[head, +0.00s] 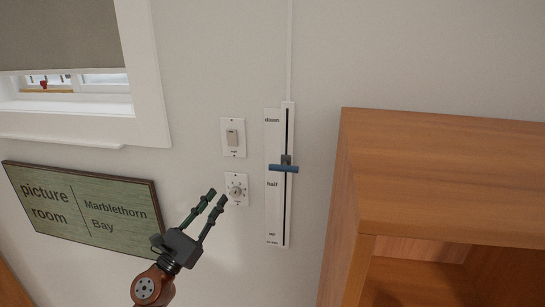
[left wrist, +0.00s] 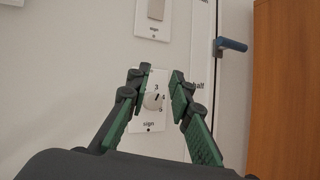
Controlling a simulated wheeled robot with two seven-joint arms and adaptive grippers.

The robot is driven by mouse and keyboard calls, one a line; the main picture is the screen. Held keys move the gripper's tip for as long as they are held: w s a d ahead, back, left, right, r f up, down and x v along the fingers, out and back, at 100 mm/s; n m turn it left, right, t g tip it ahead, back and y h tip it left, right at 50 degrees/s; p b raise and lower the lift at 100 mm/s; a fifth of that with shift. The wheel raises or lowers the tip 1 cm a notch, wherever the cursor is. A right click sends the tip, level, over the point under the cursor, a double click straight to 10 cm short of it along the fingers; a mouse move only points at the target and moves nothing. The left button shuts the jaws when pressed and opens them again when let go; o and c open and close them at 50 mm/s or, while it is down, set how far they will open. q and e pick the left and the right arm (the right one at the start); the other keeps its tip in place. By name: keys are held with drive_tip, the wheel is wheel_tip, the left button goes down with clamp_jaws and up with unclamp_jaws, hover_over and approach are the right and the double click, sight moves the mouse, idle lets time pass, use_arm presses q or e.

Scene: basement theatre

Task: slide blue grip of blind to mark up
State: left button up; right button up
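The blue grip (head: 284,168) sits on a vertical slider track (head: 288,210) on the wall, a little above the "half" mark (head: 272,184). The "down" mark (head: 272,120) is near the track's top and the "up" mark (head: 272,234) near its bottom. The grip also shows at the upper right in the left wrist view (left wrist: 232,44). The blind (head: 60,35) is grey and covers most of the window. My left gripper (head: 214,198) is open and empty, left of and below the grip, apart from it. My right gripper is not in view.
A rotary dial plate (head: 236,189) is just beyond my left fingertips, with a switch plate (head: 233,137) above it. A wooden cabinet (head: 430,180) stands close to the right of the track. A green "picture room" sign (head: 85,210) hangs at left.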

sight(269, 169)
use_arm(q)
drive_tip(key=d+r+m+g+h, duration=0.1)
drive_tip(key=d+r+m+g, duration=0.2)
drive_tip(key=m, duration=0.4)
drive_tip(key=s+d+r+m+g+h, duration=0.1)
drive_tip(key=d+r+m+g, duration=0.2)
drive_tip(key=m, duration=0.4)
drive_tip(key=d+r+m+g, duration=0.2)
drive_tip(key=d+m, duration=0.2)
drive_tip(key=m, duration=0.3)
drive_tip(key=shift+s+d+r+m+g+h+p, duration=0.1)
drive_tip(key=shift+s+r+m+g+h+p, duration=0.2)
drive_tip(key=shift+s+r+g+h, duration=0.1)
drive_tip(key=p+x, duration=0.3)
drive_tip(key=x, duration=0.3)
drive_tip(key=shift+w+d, duration=0.25)
drive_tip(key=shift+w+d+f, duration=0.1)
drive_tip(key=shift+w+d, duration=0.05)
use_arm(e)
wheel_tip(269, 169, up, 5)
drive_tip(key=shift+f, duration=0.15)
use_arm(q)
drive_tip(key=shift+c, duration=0.2)
clamp_jaws()
